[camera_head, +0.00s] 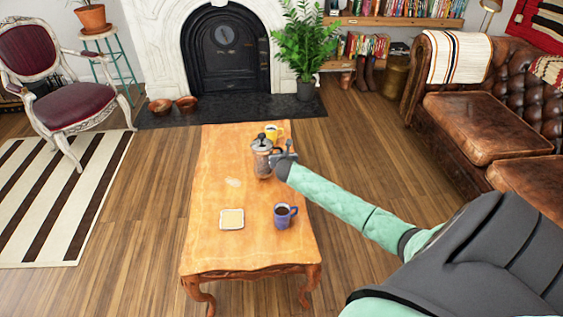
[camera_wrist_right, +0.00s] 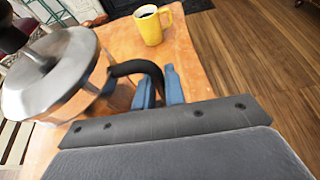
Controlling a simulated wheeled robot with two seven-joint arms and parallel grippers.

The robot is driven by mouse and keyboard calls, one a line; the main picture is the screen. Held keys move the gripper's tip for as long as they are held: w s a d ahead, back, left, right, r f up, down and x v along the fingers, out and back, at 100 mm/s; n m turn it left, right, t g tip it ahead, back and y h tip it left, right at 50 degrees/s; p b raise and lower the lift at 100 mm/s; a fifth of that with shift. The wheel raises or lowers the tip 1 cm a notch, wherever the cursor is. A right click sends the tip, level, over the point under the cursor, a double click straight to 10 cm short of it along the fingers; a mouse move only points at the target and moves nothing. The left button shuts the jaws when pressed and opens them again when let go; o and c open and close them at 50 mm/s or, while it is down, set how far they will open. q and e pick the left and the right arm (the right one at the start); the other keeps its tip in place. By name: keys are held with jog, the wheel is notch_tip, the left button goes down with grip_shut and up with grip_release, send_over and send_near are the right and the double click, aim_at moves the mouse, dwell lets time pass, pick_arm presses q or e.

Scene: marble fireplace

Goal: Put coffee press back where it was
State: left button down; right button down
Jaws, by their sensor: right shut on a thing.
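The coffee press (camera_head: 263,158) has a metal lid and a see-through body and is upright over the far half of the wooden table (camera_head: 206,240). My right gripper (camera_head: 287,158) reaches it from the right. In the right wrist view the coffee press (camera_wrist_right: 58,75) fills the left side, and my right gripper (camera_wrist_right: 158,90) is shut on its black handle (camera_wrist_right: 138,67). I cannot tell whether the press's base touches the table. My left gripper is not in view.
A yellow mug (camera_head: 271,132) stands just behind the press; it also shows in the right wrist view (camera_wrist_right: 151,27). A blue mug (camera_head: 282,217) with dark liquid and a square coaster (camera_head: 232,219) are on the near half. The table's left side is mostly clear.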

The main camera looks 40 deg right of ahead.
jog(key=shift+f, duration=1.95)
jog(key=c, duration=1.5)
grip_release()
jog(key=shift+f, duration=0.15)
jog(key=v, duration=1.2)
